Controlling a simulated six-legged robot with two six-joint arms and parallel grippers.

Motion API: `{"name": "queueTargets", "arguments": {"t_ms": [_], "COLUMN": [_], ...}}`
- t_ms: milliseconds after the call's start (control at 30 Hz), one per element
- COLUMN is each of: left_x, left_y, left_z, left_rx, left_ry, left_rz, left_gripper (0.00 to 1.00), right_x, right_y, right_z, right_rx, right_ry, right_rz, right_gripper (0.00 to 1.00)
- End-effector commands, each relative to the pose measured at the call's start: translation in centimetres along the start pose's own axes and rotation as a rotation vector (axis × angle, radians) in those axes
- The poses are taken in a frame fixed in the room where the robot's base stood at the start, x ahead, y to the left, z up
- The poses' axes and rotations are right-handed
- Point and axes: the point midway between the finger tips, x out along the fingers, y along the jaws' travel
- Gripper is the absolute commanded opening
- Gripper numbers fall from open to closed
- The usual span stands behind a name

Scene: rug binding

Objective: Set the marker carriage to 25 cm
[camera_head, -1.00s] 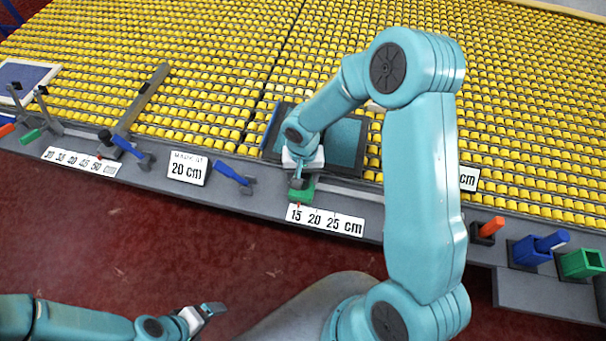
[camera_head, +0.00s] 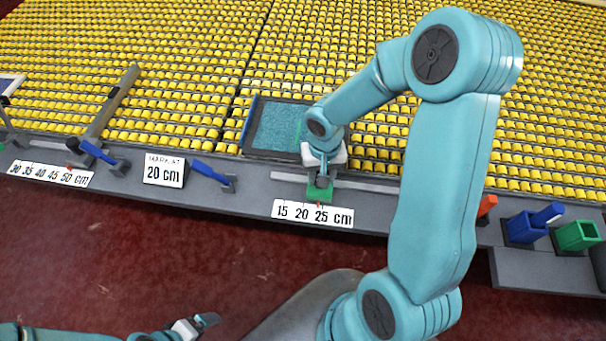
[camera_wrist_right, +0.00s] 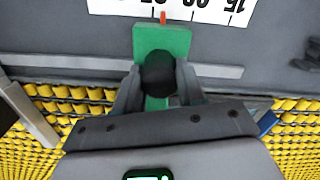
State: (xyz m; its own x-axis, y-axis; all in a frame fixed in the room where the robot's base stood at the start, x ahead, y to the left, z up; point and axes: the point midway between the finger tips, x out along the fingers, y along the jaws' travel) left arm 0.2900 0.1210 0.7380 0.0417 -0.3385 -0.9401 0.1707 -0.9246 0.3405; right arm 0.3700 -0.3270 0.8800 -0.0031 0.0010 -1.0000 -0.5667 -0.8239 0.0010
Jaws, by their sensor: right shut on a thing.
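The marker carriage is a green block (camera_head: 319,192) with a dark round knob (camera_wrist_right: 159,73) and a small red pointer (camera_wrist_right: 163,17). It sits on a grey rail (camera_head: 368,186) above a white scale (camera_head: 312,214) marked 15, 20, 25 cm. In the head view the pointer stands at the 25 mark. My right gripper (camera_wrist_right: 160,92) is shut on the knob, with one finger on each side. In the wrist view the scale is upside down and partly cut off. My left gripper (camera_head: 200,324) hangs low at the bottom, away from the bench; its jaw opening is unclear.
A sign (camera_head: 164,170) reads 20 cm. A second scale (camera_head: 50,174) runs 30 to 50 cm. Blue levers (camera_head: 211,173) stand along the ledge. A blue holder (camera_head: 525,227) and a green holder (camera_head: 577,237) are at right. A teal rug piece (camera_head: 276,127) lies in a dark frame behind.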

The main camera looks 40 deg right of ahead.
Motion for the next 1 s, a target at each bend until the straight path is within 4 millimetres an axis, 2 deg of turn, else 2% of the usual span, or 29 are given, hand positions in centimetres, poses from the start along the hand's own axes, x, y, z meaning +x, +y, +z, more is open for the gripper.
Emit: {"name": "queueTargets", "arguments": {"t_ms": [167, 500, 533, 600, 867, 1000], "left_x": [0.5, 0.4, 0.4, 0.4, 0.5, 0.4], "left_y": [-0.2, -0.2, -0.2, -0.2, -0.2, -0.1], "left_z": [0.0, 0.0, 0.0, 0.0, 0.0, 0.0], "left_rx": [0.0, 0.0, 0.0, 0.0, 0.0, 0.0], "left_ry": [0.0, 0.0, 0.0, 0.0, 0.0, 0.0], "left_rz": [0.0, 0.0, 0.0, 0.0, 0.0, 0.0], "left_gripper": [0.92, 0.92, 0.92, 0.92, 0.92, 0.92], "right_x": [-0.2, -0.3, -0.3, -0.3, -0.2, -1.3], "right_y": [1.4, 1.7, 1.7, 1.7, 1.6, 1.6], "right_z": [0.0, 0.1, 0.1, 0.1, 0.2, 0.2], "right_rx": [0.002, 0.0, 0.0, 0.0, -0.001, 0.0], "right_ry": [0.012, 0.011, 0.011, 0.01, 0.006, 0.009], "right_rz": [-0.001, 0.003, 0.002, 0.002, 0.0, 0.001], "right_gripper": [0.0, 0.0, 0.49, 0.65, 0.65, 0.65]}}
